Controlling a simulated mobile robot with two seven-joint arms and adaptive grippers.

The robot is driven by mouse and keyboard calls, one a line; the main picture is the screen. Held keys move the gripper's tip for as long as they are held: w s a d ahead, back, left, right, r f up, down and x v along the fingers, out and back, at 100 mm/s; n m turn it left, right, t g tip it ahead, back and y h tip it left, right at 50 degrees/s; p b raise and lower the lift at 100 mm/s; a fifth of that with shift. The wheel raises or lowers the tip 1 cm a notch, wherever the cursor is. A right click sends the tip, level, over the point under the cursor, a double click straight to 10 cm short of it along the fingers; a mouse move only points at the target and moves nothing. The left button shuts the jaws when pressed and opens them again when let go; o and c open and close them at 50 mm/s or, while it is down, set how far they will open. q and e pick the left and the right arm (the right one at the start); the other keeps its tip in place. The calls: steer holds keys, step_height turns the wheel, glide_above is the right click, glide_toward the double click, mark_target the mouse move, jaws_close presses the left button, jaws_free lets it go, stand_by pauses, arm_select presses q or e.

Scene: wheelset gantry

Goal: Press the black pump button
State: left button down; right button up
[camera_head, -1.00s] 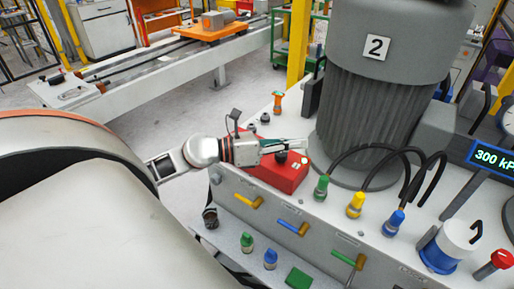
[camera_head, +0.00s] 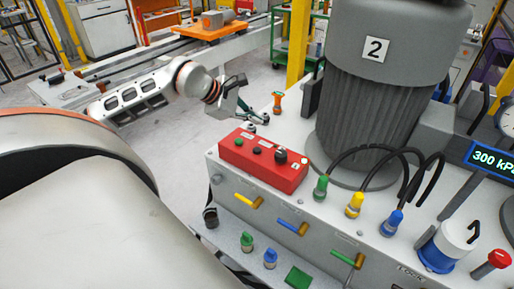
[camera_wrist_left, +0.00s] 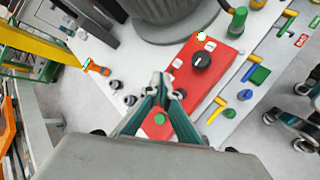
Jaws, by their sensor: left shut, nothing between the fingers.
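A red control box (camera_head: 235,153) sits on the grey machine top in the head view. My left gripper (camera_head: 262,118) is shut and empty, behind the box's left end and apart from the knob. Its fingertips (camera_wrist_left: 166,82) partly hide the box. My right gripper is not in view.
A grey motor (camera_head: 365,125) marked 2 stands right of the box. Black hoses end in green, yellow and blue fittings (camera_head: 355,204). An orange fitting (camera_head: 277,102) stands near my left gripper. Coloured valve handles (camera_head: 292,228) line the front face.

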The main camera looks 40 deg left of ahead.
mark_target(255, 150)
arm_select(q)
step_height(255, 150, down, 8)
steer(key=b, duration=0.4)
steer(key=shift+f, duration=0.45)
stand_by(1.1)
steer(key=shift+f+b, duration=0.4)
steer(key=shift+b, duration=0.15)
steer(key=shift+f+b, duration=0.3)
steer(key=shift+f, duration=0.2)
stand_by(0.8)
steer(key=shift+r, duration=0.1)
steer(key=shift+r+p, duration=0.45)
steer(key=shift+r, duration=0.35)
steer(key=shift+r+p, duration=1.25)
steer(key=shift+r, duration=1.3)
